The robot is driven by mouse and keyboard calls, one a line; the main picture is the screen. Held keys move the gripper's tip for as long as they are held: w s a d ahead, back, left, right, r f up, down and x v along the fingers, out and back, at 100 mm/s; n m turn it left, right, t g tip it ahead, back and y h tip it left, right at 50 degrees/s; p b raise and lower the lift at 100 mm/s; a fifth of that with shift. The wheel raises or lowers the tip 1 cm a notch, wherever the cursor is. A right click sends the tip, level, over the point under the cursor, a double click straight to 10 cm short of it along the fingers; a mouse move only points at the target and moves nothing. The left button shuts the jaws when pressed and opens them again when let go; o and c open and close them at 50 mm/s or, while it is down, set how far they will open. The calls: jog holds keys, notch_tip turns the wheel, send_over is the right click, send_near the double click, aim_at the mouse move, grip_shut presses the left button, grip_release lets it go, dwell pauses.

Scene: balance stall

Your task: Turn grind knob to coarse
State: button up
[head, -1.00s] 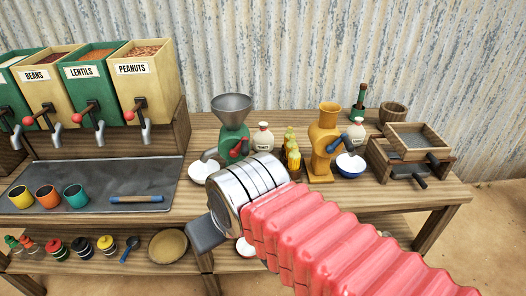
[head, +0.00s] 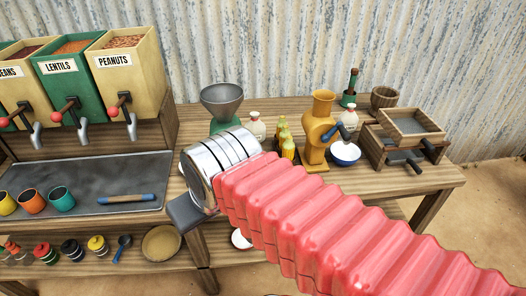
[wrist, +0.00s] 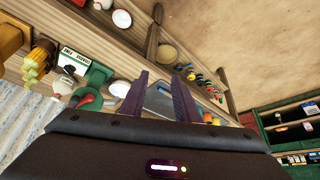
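The green grinder (head: 222,122) with its grey hopper (head: 222,96) stands on the table in the head view. My own arm hides its lower part there. In the wrist view the green grinder body (wrist: 97,76) is upside down at the left. A small white label plate (wrist: 76,60), its print too small to read surely, sits by a small dark knob (wrist: 70,69). A red part (wrist: 88,101) shows below it. My gripper (wrist: 160,80) is open and empty, its two purple fingers apart, to the right of the grinder in the picture and not touching it.
A yellow mill (head: 318,130), a bowl (head: 345,153) and corn cobs (head: 287,145) stand right of the green grinder. Bean dispensers (head: 130,75) and a dark tray (head: 95,180) with cups lie left. A lower shelf holds jars (head: 72,250).

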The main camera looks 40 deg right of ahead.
jog(key=w+d+f, duration=0.2)
jog(key=w+d, duration=0.4)
jog(key=d, duration=0.6)
jog(key=w+d+f+n, duration=0.1)
jog(key=w+d, duration=0.5)
jog(key=d, duration=0.6)
jog(key=w+d+f+n, duration=0.1)
jog(key=w+d+f, duration=0.2)
jog(key=d, duration=1)
jog(key=w, duration=0.3)
jog(key=shift+g+y, duration=0.4)
jog(key=shift+f, duration=0.15)
jog(key=x, duration=1.3)
jog(key=shift+f, duration=0.35)
grip_shut()
